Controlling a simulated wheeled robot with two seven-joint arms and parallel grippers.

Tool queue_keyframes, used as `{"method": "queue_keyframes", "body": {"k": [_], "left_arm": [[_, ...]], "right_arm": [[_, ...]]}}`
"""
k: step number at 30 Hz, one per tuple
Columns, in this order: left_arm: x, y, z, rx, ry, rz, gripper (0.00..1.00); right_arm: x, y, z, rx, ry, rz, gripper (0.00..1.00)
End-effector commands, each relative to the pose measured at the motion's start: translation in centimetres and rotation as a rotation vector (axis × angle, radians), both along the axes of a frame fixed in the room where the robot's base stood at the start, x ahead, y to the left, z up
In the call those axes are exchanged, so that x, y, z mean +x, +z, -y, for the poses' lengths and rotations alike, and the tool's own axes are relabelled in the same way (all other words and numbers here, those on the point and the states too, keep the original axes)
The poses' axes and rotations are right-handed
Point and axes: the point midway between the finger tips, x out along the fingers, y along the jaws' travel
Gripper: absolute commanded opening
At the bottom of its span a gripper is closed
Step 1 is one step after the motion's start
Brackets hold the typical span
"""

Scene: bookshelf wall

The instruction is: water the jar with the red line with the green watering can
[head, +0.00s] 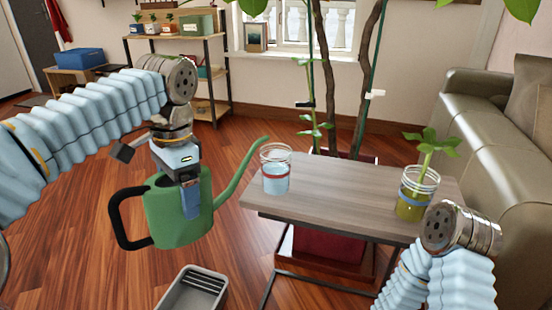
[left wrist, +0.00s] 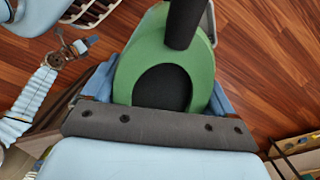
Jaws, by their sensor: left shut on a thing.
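My left gripper (head: 190,195) is shut on the green watering can (head: 165,215) and holds it above the floor, left of the table. Its black handle points left and its spout rises right. The spout tip is close to the rim of the left jar in the picture; the depth gap is unclear. The left jar (head: 276,178) holds clear bluish water and seems to have a thin reddish line. The right jar (head: 412,200) holds greenish liquid, a leafy plant and a blue band. The left wrist view shows the can (left wrist: 200,62) between the fingers.
The jars stand on a grey wooden table (head: 340,188). A grey tray (head: 193,290) lies on the floor below the can. A potted tree stands behind the table, a sofa (head: 490,135) at right, shelves (head: 185,45) behind. My right arm is near the table's right corner.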

Motion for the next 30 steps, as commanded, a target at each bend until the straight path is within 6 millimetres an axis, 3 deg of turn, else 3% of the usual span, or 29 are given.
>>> {"method": "queue_keyframes", "body": {"k": [12, 30], "left_arm": [[-0.2, 0.4, -0.2, 0.001, 0.0, 0.001, 0.5], [-4.8, 3.9, -5.0, 0.001, 0.001, 0.001, 0.5]], "right_arm": [[0.0, 0.2, 0.0, 0.001, 0.0, -0.001, 0.43], [0.0, 1.8, 0.0, 0.001, 0.0, -0.001, 0.43]]}}
